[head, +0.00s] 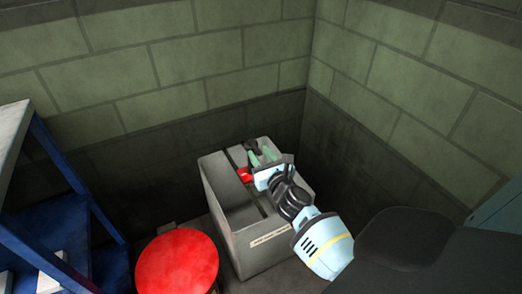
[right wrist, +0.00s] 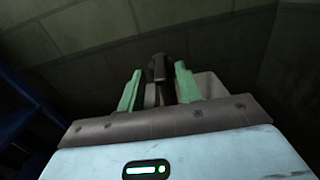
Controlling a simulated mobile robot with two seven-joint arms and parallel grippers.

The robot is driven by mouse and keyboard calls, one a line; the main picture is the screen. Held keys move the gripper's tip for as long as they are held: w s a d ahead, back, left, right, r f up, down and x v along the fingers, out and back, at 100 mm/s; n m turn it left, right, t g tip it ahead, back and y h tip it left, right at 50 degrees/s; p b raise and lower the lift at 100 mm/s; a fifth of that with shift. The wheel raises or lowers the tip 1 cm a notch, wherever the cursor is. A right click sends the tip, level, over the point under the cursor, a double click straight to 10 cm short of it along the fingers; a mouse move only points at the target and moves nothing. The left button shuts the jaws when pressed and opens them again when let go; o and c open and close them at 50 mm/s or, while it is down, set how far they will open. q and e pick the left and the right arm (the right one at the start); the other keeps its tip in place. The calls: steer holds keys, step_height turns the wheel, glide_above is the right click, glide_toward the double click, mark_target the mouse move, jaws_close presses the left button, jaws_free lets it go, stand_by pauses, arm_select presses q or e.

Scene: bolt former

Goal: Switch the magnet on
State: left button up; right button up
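A grey box-shaped machine (head: 235,225) stands in the corner of the room, with an open compartment on its left side. A dark upright part (head: 252,146), perhaps a lever or handle, is at its far end. It also shows in the right wrist view (right wrist: 158,70). I see nothing I can name surely as the magnet switch. My right gripper (head: 268,155) is over the machine's right part, pointing to the far end. In the right wrist view its green fingers (right wrist: 158,88) are apart, one on each side of the dark part, with gaps visible. My left gripper is out of view.
A small red part (head: 244,175) sits on the machine by my right gripper. A round red stool (head: 177,262) stands in front on the left. A blue-framed table (head: 62,215) is at the far left. Block walls (head: 200,60) close in behind and to the right.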

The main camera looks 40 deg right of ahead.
steer(key=shift+s+a, duration=0.15)
steer(key=shift+s, duration=0.35)
steer(key=p+v, duration=0.1)
steer(key=v, duration=0.5)
steer(key=shift+s, duration=0.4)
steer(key=shift+a, duration=0.1)
